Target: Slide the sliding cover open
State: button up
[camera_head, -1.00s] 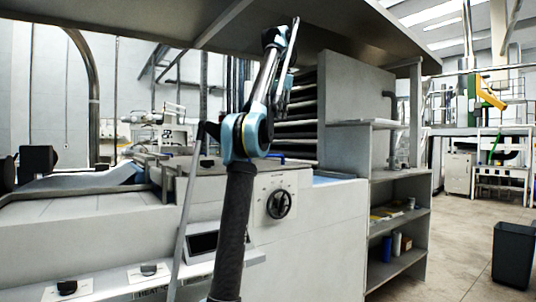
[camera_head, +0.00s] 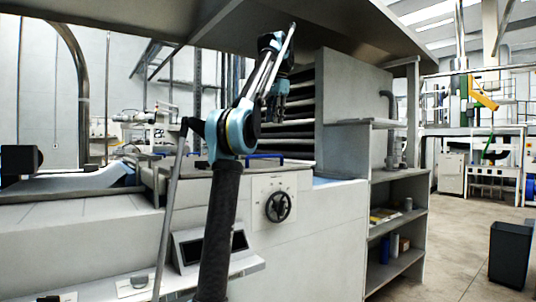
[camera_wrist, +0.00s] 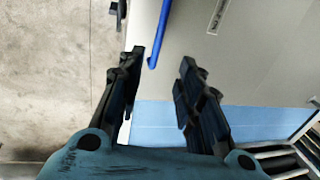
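The sliding cover looks like the flat grey panel with a small label in the wrist view (camera_wrist: 235,65); in the head view it is seen nearly edge-on. A blue bar handle (camera_wrist: 161,30) runs along it, and this also shows in the head view (camera_head: 265,156). My gripper (camera_head: 274,118) points down above the machine top, over the handle. In the wrist view my gripper (camera_wrist: 160,70) has its two dark fingers apart, with nothing between the tips. The near end of the handle lies just beyond and between the fingertips, apparently apart from them.
A light blue surface (camera_wrist: 245,120) borders the panel. A rack of dark slats (camera_head: 292,100) stands behind my gripper, and a grey overhead canopy (camera_head: 330,35) hangs above. A handwheel (camera_head: 278,206) is on the front. Shelves (camera_head: 398,218) stand at the right, with open floor beyond.

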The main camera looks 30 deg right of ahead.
jog(key=w+f, duration=0.1)
jog(key=f, duration=0.3)
jog(key=w+f, duration=0.1)
jog(key=f, duration=0.9)
jog(key=shift+w+a+f, duration=0.1)
jog(key=shift+w+f, duration=0.15)
jog(key=shift+w, duration=0.15)
jog(key=shift+c, duration=0.3)
grip_shut()
